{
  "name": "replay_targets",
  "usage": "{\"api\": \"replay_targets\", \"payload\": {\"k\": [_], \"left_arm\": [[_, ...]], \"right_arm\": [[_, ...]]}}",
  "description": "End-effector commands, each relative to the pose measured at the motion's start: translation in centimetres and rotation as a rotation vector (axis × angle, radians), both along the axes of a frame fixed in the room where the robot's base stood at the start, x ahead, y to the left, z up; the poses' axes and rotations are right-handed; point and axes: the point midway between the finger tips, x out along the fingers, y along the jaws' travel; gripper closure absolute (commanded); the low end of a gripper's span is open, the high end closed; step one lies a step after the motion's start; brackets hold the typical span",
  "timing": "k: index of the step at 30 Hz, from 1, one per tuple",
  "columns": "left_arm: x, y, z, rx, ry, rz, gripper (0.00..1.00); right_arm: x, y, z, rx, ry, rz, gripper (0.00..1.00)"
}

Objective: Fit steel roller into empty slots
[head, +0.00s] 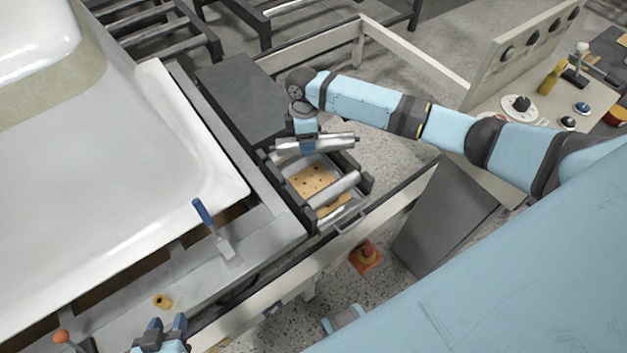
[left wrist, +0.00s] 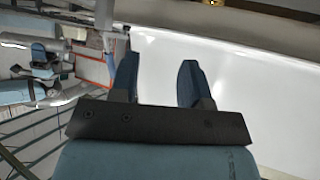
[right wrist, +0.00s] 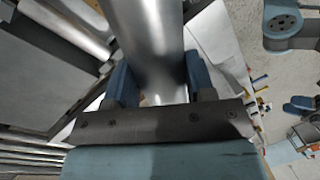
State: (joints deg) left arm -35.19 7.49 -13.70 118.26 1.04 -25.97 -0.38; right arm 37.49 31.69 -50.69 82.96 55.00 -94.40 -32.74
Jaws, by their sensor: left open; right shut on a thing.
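My right gripper (head: 308,146) is shut on a steel roller (head: 338,143) and holds it level over the far part of a dark slotted roller frame (head: 296,210). The same roller (right wrist: 148,45) runs up between the fingers of my right gripper (right wrist: 155,88) in the right wrist view. A second steel roller (head: 337,188) lies across the nearer part of the frame. Whether the held roller's ends touch the slots cannot be told. My left gripper (head: 161,326) is open and empty at the lower left of the head view; its spread fingers (left wrist: 158,82) show in the left wrist view.
A perforated tan board (head: 310,180) lies inside the frame. A large white bathtub shell (head: 120,150) fills the left. A blue-handled scraper (head: 210,226) and a yellow ring (head: 162,300) lie on the grey ledge. An orange-based red button (head: 366,256) is on the floor.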

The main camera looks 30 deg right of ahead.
Motion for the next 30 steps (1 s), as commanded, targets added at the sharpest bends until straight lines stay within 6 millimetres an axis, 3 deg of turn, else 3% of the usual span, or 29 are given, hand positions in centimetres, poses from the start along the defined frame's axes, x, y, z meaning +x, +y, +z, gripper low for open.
{"api": "replay_targets", "payload": {"k": [1,3,11,17,21,30], "left_arm": [[0.1,-0.1,-1.8,-0.003,-0.003,0.000,0.57],[0.2,-0.1,-2.7,-0.006,-0.003,0.001,0.57],[0.4,-0.4,-4.5,-0.016,-0.004,0.003,0.57],[0.6,-0.5,-5.4,-0.016,-0.014,0.000,0.57],[0.6,-0.7,-6.8,-0.006,-0.038,-0.012,0.57],[1.1,-1.6,-7.4,-0.078,-0.105,-0.023,0.57]], "right_arm": [[1.4,-0.5,-1.5,-0.003,-0.001,0.075,0.88],[2.9,-1.1,-2.1,-0.001,0.004,0.183,0.88],[6.3,-2.9,-2.9,0.007,0.025,0.449,0.88],[6.9,-3.3,-4.2,0.011,0.030,0.505,0.88],[6.8,-3.3,-7.0,0.011,0.030,0.506,0.88],[6.8,-3.3,-12.5,0.012,0.030,0.506,0.88]]}}
